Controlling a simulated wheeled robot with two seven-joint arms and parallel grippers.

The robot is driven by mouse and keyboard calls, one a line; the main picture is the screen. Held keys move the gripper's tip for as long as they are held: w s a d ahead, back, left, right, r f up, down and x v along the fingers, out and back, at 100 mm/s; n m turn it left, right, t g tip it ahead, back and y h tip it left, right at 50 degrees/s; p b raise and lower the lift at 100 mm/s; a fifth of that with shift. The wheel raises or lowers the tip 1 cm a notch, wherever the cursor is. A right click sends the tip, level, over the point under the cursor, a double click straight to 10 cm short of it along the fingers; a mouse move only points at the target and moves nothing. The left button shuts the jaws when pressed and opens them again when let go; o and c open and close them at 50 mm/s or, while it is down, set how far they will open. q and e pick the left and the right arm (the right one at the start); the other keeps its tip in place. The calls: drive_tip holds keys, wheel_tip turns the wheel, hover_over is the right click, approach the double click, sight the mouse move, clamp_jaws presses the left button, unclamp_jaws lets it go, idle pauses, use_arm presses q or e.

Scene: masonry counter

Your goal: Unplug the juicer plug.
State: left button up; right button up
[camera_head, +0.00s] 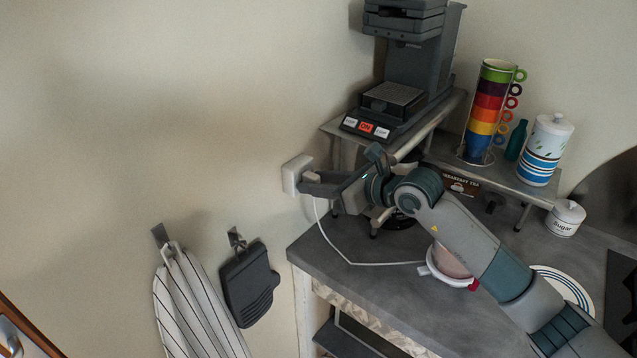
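A white wall socket (291,177) is on the wall left of the counter. The juicer's white cord (338,252) hangs from the socket area, curves down and runs along the counter to the juicer (445,265), a pale bowl-shaped appliance with red at its base, partly behind my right arm. My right gripper (308,183) reaches from the right, its dark fingertips at the socket face. The plug is hidden by the fingers, so I cannot tell whether they are shut on it. My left gripper is not in view.
A raised shelf (512,181) holds a dark coffee machine (416,48), stacked colored mugs (489,105) and a striped canister (541,152). A sugar jar (565,219) and a plate (566,284) stand at right. Cloth (195,300) and a dark mitt (249,285) hang below left.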

idle(0.5)
clamp_jaws()
drive_tip(key=shift+s+d+f, duration=0.1)
drive_tip(key=shift+s+d, duration=0.05)
drive_tip(key=shift+d, duration=0.05)
idle(0.5)
drive_tip(key=shift+s+d, duration=0.25)
drive_tip(key=shift+d, duration=0.15)
drive_tip(key=shift+s+d+b, duration=0.3)
drive_tip(key=shift+s+d, duration=0.1)
drive_tip(key=shift+d, duration=0.05)
idle(0.6)
drive_tip(key=shift+s+d, duration=0.8)
drive_tip(key=shift+d, duration=0.3)
